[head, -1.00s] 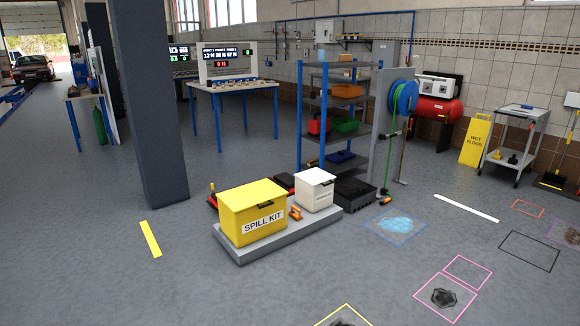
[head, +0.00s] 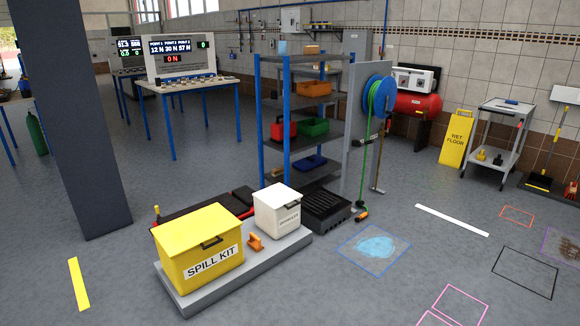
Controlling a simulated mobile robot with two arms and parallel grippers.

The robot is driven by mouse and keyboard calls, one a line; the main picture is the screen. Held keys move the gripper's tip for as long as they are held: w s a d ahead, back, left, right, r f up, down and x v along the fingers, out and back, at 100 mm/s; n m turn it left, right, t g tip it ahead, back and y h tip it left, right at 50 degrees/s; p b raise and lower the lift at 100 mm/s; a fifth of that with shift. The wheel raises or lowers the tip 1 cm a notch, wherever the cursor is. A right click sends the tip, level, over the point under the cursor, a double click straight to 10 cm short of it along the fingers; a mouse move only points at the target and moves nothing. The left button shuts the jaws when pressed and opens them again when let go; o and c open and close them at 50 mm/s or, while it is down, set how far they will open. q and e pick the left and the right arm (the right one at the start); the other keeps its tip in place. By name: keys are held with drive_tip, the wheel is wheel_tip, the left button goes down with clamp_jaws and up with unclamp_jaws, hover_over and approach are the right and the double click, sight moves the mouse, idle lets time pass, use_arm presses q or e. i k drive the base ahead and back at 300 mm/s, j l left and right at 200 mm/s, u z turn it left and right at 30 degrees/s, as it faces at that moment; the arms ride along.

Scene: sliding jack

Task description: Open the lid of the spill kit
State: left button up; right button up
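The spill kit (head: 212,262) is a yellow box with a white "SPILL KIT" label and a dark handle on its front. Its yellow lid (head: 197,228) is shut. The box stands on the left part of a low grey platform (head: 181,301) in the lower left of the head view. Neither of my grippers is in view.
A white box (head: 278,211) and a small orange object (head: 254,242) share the platform. Behind it are a black tray (head: 325,207) and a blue-posted shelf (head: 288,130). A dark pillar (head: 75,120) stands at left.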

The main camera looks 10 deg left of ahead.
sight(181, 234)
drive_tip(key=i+l+u, duration=0.1)
drive_tip(key=i+u, duration=0.25)
drive_tip(key=i, duration=0.2)
drive_tip(key=i+l+u, duration=0.35)
drive_tip(key=i, duration=0.15)
drive_tip(key=i+l+u, duration=0.35)
drive_tip(key=i, duration=0.15)
